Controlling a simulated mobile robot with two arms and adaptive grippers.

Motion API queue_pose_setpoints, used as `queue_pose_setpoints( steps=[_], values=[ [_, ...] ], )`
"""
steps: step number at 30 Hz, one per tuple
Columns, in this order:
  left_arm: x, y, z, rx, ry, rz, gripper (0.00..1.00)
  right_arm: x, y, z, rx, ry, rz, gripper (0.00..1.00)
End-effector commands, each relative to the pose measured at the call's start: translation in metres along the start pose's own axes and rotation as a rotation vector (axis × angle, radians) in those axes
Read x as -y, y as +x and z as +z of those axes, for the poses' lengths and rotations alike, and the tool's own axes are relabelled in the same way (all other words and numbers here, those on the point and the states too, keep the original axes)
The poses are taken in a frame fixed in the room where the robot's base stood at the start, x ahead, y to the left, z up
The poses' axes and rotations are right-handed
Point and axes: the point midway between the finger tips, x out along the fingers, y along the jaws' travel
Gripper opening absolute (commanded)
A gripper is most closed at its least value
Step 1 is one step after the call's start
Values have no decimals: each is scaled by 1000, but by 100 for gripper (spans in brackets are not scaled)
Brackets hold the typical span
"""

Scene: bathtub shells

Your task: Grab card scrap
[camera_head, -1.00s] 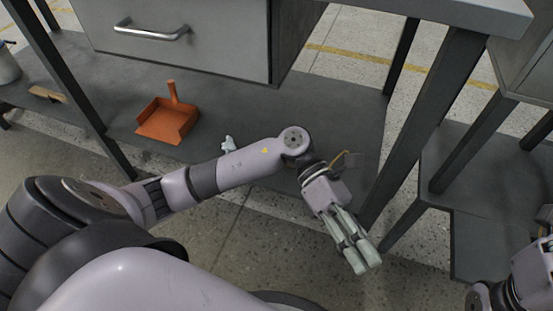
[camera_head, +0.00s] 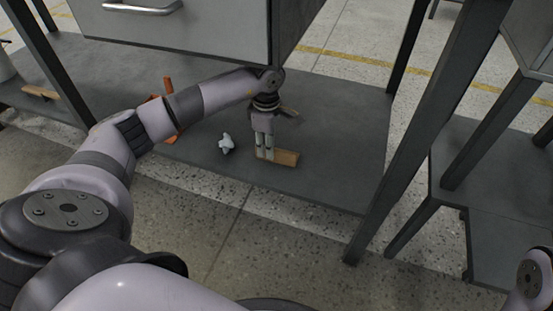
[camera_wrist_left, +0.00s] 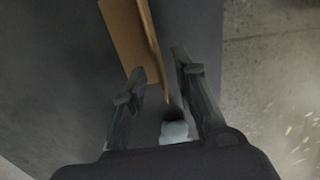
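The card scrap (camera_head: 285,157) is a folded piece of brown cardboard on the grey lower shelf, near its front edge. In the left wrist view the card scrap (camera_wrist_left: 126,35) extends up from between the fingers, its upright flap edge-on. My left gripper (camera_head: 265,156) points down at the left end of the scrap. In the wrist view my left gripper (camera_wrist_left: 160,75) has its fingers apart on both sides of the flap's near end. A pale crumpled piece (camera_head: 226,144) lies to the left of the gripper. It also shows between the fingers' bases (camera_wrist_left: 174,131).
An orange dustpan (camera_head: 168,100) is partly hidden behind my left arm. The drawer cabinet (camera_head: 185,30) hangs above the shelf (camera_head: 340,130). A table leg (camera_head: 410,140) stands to the right. Another wooden piece (camera_head: 40,92) lies at the far left.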

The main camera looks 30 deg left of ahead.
Motion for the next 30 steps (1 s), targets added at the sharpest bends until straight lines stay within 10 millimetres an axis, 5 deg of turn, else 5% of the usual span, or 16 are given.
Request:
queue_pose_setpoints(
  steps=[6,17,30],
  values=[
    [0,31,1,1,2,-2,27,5,6,-13,-61,-8,-22,0],
    [-1,34,1,1,1,-1,26,5,11,-15,-70,-9,-27,0],
    [0,34,1,1,1,-1,0,6,11,-15,-70,-9,-28,0]
  ],
)
